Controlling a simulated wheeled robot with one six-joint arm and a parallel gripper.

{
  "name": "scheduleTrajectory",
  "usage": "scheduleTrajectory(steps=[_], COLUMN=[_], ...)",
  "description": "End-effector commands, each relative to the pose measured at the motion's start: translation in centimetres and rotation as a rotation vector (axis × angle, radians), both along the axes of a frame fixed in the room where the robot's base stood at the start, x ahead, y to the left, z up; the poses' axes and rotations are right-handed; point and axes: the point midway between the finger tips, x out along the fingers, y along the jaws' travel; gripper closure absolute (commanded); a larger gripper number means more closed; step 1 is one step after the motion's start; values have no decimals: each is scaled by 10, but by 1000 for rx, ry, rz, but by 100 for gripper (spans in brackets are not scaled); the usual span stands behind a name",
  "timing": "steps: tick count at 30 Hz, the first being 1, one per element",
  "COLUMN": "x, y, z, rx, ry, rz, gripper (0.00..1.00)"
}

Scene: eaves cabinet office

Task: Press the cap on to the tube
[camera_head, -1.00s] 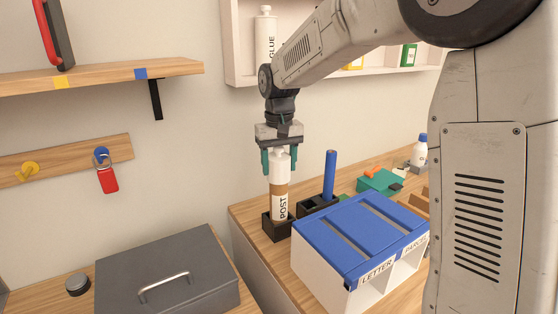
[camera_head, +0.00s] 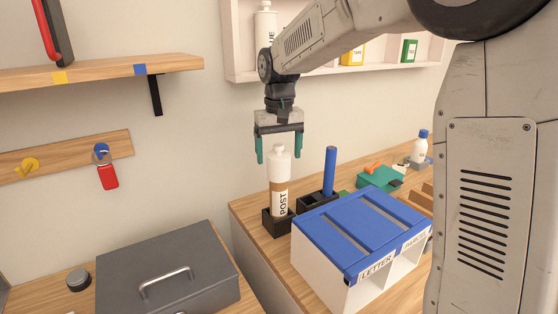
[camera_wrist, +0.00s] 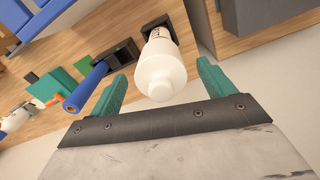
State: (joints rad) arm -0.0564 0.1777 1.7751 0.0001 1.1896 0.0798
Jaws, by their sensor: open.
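The brown tube (camera_head: 279,199) labelled POST stands upright in a black holder (camera_head: 277,222) on the wooden counter. The white cap (camera_head: 278,163) sits on the tube's top; whether it is fully seated I cannot tell. In the wrist view the white cap (camera_wrist: 160,72) lies between and beyond the fingers and hides most of the tube. My gripper (camera_head: 280,158) is open, with its teal fingers on either side of the cap's top knob and a gap on each side. In the wrist view my gripper (camera_wrist: 163,88) holds nothing.
A blue rod (camera_head: 330,170) stands in a black block just right of the tube. A blue-lidded letter and parcel box (camera_head: 345,232) is in front right. A grey case (camera_head: 165,270) sits at lower left. The wall shelf (camera_head: 345,68) is above and behind.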

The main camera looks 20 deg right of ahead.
Motion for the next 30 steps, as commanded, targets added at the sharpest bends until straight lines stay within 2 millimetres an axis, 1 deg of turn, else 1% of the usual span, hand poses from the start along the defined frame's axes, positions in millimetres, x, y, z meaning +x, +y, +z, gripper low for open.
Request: scheduleTrajectory(steps=[1,6,11,25,26,29,30], x=[1,1,0,1,-1,-12,-25], y=[0,0,0,0,0,-1,-1], z=[11,35,46,46,44,28,23], rx=[0,0,0,0,0,-2,-3], ry=[-4,-2,-1,-2,1,35,49], rz=[0,0,0,5,8,15,21], gripper=[18,18,18,18,18,18,18])
